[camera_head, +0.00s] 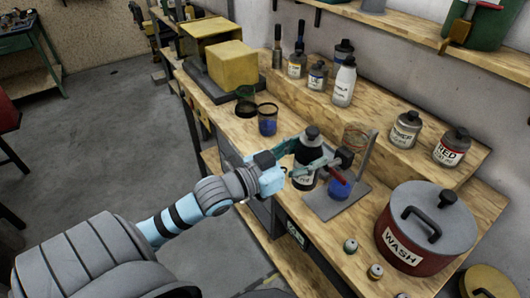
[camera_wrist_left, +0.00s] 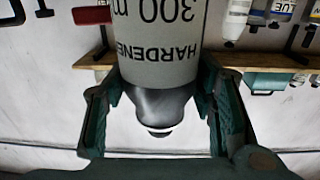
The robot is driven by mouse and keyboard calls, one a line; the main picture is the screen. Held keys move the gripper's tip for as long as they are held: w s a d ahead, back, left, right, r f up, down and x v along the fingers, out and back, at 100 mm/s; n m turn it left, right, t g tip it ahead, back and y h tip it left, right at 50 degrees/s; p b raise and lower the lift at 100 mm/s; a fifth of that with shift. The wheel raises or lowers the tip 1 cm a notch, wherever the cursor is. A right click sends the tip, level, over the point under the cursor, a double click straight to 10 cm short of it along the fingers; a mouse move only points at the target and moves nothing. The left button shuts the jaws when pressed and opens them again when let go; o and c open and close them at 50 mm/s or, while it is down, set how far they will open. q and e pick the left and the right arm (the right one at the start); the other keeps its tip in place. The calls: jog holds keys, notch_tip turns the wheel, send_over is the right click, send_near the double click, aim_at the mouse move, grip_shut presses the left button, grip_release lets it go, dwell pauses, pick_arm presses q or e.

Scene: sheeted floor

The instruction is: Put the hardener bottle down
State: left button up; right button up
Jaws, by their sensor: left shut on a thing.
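In the head view the bottle (camera_head: 307,150) is upright at the bench's front edge, beside a grey stand. My left gripper (camera_head: 305,158) is shut around it, one teal finger on each side. In the left wrist view the bottle (camera_wrist_left: 160,60) appears upside down, its HARDENER label readable, between the fingers of the left gripper (camera_wrist_left: 165,105). The head view does not clearly show whether its bottom touches anything. My right gripper is not in view.
The grey stand base (camera_head: 322,207) holds a blue-filled cup (camera_head: 340,188) close right of the bottle. A red WASH pot (camera_head: 410,262) is further right. A dark cup with blue contents (camera_head: 267,122) stands left. Several bottles, including a white one (camera_head: 344,85), line the raised shelf.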

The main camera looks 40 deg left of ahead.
pick_arm(q)
jog(key=w+a+r+n+y+b, duration=0.25)
jog(key=w+a+r+y, duration=0.2)
jog(key=a, duration=0.45)
jog(key=w+a+r+n+y+b, duration=0.2)
jog(key=w+a+r+n+y, duration=0.3)
jog(key=a, duration=0.4)
notch_tip(320, 180, down, 20)
jog(key=w+b, duration=0.1)
jog(key=b, duration=0.3)
jog(key=shift+f+m+y+b, duration=0.25)
jog(key=shift+m+y+b, duration=0.1)
jog(key=shift+m, duration=0.1)
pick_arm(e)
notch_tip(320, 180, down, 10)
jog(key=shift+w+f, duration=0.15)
pick_arm(q)
jog(key=o, duration=1.5)
jog(key=shift+w, duration=0.1)
jog(key=shift+c, duration=0.2)
jog(key=shift+o, duration=0.5)
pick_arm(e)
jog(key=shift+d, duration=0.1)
